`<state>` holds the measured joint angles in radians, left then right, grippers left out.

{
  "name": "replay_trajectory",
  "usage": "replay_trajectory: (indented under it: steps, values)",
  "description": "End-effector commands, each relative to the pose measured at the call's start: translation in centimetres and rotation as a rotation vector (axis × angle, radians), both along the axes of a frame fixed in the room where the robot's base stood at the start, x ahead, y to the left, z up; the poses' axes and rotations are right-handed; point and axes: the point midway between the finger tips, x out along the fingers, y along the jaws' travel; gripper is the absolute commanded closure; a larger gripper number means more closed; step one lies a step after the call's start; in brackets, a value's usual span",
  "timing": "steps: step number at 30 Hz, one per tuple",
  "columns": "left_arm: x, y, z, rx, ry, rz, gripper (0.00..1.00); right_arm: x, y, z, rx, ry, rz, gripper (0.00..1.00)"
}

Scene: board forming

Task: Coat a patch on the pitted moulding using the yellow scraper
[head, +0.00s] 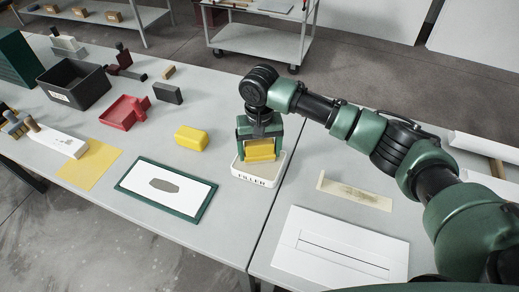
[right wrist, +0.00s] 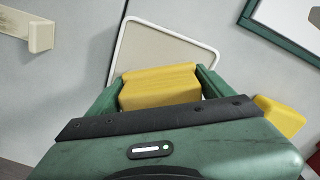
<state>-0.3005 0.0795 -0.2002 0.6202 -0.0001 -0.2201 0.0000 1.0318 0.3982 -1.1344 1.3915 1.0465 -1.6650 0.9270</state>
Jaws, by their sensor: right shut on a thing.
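My right gripper (head: 260,140) is shut on the yellow scraper (head: 261,152), also seen between the fingers in the right wrist view (right wrist: 160,86). It holds the scraper over or in the white tray marked FILLER (head: 256,180); I cannot tell whether the scraper touches the filler. The tray's rim and pale inside show in the right wrist view (right wrist: 165,45). The moulding (head: 355,193), a cream strip with a dark speckled patch, lies to the right of the tray. Its end shows at the upper left in the right wrist view (right wrist: 40,36). My left gripper is not in view.
A yellow block (head: 192,137) lies left of the tray. A green-framed board (head: 133,186) with a grey patch lies in front. A white grooved panel (head: 340,248) lies below the moulding. A red dustpan-like tray (head: 124,113) and a black bin (head: 74,87) stand farther left.

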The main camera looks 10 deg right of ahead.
Motion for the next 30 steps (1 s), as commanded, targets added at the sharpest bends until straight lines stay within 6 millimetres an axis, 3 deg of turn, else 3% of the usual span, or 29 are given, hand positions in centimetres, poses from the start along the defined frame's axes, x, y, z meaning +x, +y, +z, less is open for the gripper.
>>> replay_trajectory:
  steps: [30]
  values:
    - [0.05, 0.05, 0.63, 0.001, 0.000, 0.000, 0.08, -0.12, 0.01, -0.21, -0.001, 0.003, 0.001, 0.51]
